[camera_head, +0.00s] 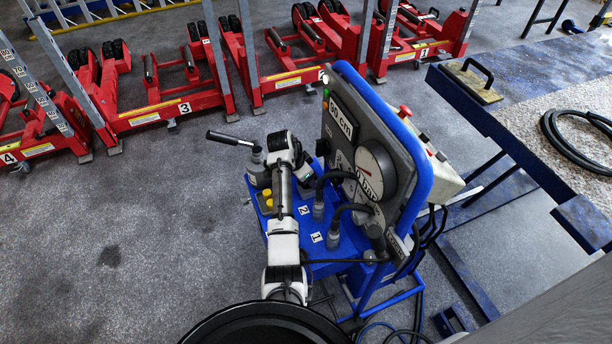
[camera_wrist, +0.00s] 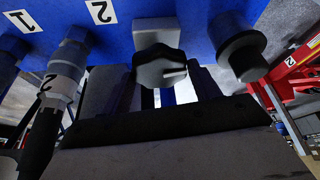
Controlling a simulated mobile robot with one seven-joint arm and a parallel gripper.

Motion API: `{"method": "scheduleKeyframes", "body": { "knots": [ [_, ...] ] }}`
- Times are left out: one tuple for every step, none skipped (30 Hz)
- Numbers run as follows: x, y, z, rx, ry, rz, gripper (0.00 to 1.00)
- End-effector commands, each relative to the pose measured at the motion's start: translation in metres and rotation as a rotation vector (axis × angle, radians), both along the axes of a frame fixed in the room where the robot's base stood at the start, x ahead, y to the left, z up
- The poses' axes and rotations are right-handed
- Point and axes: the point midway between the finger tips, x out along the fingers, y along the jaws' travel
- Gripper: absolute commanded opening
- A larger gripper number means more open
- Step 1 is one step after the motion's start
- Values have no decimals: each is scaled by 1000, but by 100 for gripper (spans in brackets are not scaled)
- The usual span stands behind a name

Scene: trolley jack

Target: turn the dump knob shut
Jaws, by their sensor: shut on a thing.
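The dump knob (camera_wrist: 160,68) is a dark lobed knob with a pale mark on its face, in the upper middle of the wrist view. It sits against the blue face of the pump unit (camera_wrist: 180,20). My gripper (camera_wrist: 166,76) is shut on the knob, with a dark finger on each side of it. In the head view the blue pump unit (camera_head: 345,265) stands in the middle, and my white arm reaches along its left side. The knob and my fingertips cannot be made out there.
Hose couplings (camera_wrist: 68,60) lie left of the knob, and a dark cylinder (camera_wrist: 240,52) lies close on its right. A gauge panel (camera_head: 365,150) rises right of my arm. A lever (camera_head: 230,139) sticks out leftward. Red trolley jacks (camera_head: 290,80) stand behind. The left floor is clear.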

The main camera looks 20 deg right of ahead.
Motion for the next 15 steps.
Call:
{"method": "scheduleKeyframes", "body": {
  "knots": [
    [0,0,0,1,-1,0,39],
    [0,0,0,1,0,1,65],
    [0,0,0,1,0,1,71],
    [0,0,0,0,-1,1,71],
    [0,0,0,0,-1,1,71],
    [0,0,0,0,-1,1,71],
    [0,0,0,0,-1,1,71],
    [0,0,0,0,-1,1,71],
    [0,0,0,0,-1,1,71],
    [0,0,0,0,-1,1,71],
    [0,0,0,0,-1,1,71],
    [0,1,1,0,-1,1,71],
    [0,1,2,0,-1,2,71],
    [0,2,4,0,-3,2,71],
    [0,3,8,-1,-4,2,71]
  ]
}}
